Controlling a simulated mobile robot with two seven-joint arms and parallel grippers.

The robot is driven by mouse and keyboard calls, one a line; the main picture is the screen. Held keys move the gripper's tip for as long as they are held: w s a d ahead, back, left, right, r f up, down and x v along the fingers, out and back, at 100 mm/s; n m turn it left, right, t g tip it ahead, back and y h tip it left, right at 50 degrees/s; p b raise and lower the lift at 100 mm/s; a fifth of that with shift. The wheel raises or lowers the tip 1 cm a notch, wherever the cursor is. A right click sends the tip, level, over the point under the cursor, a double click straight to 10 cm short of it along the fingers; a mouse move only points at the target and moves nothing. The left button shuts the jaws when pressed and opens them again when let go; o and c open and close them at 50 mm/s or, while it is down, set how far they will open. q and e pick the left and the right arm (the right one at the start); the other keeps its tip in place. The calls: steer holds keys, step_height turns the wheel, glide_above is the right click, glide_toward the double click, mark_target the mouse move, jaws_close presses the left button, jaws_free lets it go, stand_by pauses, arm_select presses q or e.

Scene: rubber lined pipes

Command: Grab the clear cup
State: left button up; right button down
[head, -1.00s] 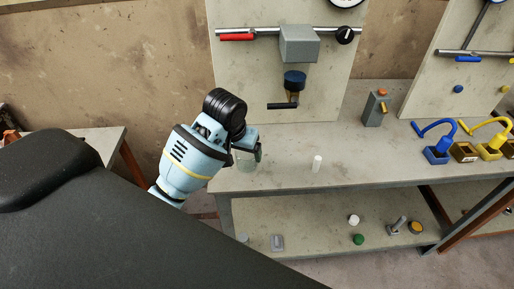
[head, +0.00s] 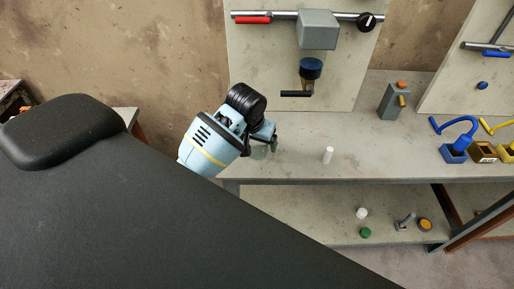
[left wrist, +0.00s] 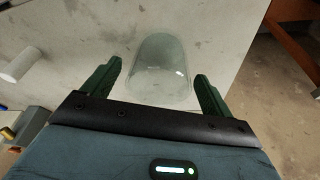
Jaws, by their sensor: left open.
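The clear cup (left wrist: 160,68) shows in the left wrist view as a greenish see-through cup on the grey bench. My left gripper (left wrist: 158,88) is open, with one dark green finger on each side of the cup's near end. The fingers look apart from the cup. In the head view the left gripper (head: 268,143) is over the left end of the bench, and the cup (head: 258,151) is mostly hidden behind it. My right gripper is not in view.
A grey block with an orange top (head: 394,102) and blue and yellow hooked parts are farther right. A panel (head: 260,70) with a pipe rises behind. A lower shelf (head: 300,215) holds small parts.

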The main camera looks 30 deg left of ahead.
mark_target(258, 145)
arm_select(q)
steer(key=shift+x, duration=1.6)
steer(key=shift+r, duration=0.1)
steer(key=c, duration=1.1)
steer(key=shift+w, duration=0.1)
steer(key=shift+r, duration=0.5)
steer(key=r, duration=0.1)
steer(key=d+r, duration=0.1)
steer(key=shift+s+r, duration=0.3)
steer(key=s+d, duration=0.2)
steer(key=d, duration=0.2)
steer(key=s+d, duration=0.3)
steer(key=d, duration=0.1)
steer(key=s+d+r, duration=0.1)
steer(key=s+d, duration=0.1)
steer(key=d, duration=0.3)
steer(key=shift+s+r, duration=0.15)
steer(key=shift+s, duration=0.15)
